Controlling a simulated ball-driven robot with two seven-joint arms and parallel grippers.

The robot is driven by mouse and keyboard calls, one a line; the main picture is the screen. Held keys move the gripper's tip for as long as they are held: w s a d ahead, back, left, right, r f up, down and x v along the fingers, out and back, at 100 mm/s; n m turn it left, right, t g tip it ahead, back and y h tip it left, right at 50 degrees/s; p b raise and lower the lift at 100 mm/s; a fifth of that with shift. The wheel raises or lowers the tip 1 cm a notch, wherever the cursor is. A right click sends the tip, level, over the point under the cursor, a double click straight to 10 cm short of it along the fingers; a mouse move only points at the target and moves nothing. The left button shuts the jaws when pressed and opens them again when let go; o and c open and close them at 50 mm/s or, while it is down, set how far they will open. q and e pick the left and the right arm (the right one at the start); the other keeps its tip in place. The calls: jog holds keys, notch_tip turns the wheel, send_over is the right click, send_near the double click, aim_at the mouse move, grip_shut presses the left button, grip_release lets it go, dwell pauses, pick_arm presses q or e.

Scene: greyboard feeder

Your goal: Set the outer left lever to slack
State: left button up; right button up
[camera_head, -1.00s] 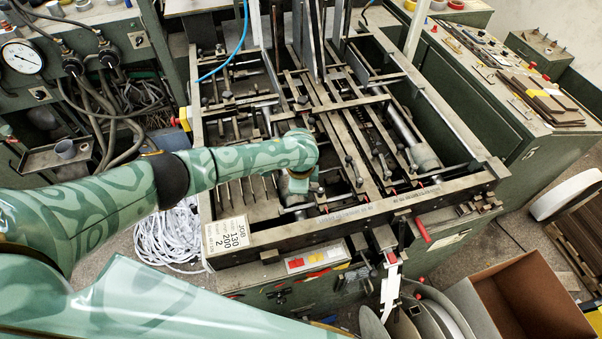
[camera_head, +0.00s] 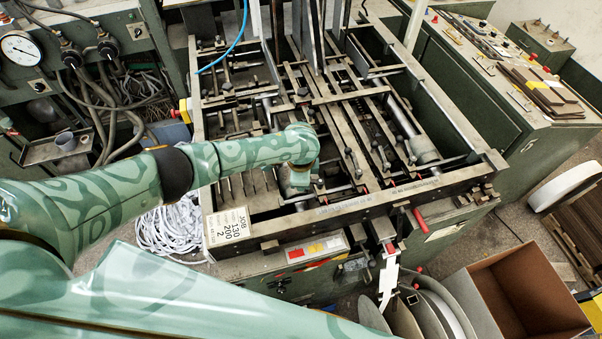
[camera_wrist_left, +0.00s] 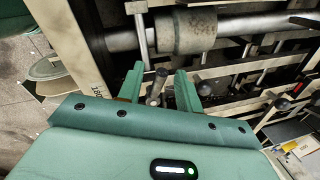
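My left gripper (camera_head: 301,184) reaches down into the front left part of the feeder frame (camera_head: 330,211). In the left wrist view its two green fingers (camera_wrist_left: 160,90) are apart. A short lever with a dark rounded knob (camera_wrist_left: 160,74) stands between them, with small gaps seen on either side. I cannot tell from its tilt which setting it is at. In the head view this lever is hidden by my gripper and wrist. My right gripper is not in view.
A roller on a metal shaft (camera_wrist_left: 195,31) lies just beyond the fingers. Other black-knobbed levers (camera_head: 348,152) stand to the right among the rails. A job card (camera_head: 229,226) sits at the front left corner. A red handle (camera_head: 420,220) juts from the front.

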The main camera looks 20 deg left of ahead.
pick_arm(q)
notch_tip(320, 180, up, 16)
jog(key=s+p, duration=0.2)
jog(key=p, duration=0.2)
jog(key=shift+s+d, duration=0.4)
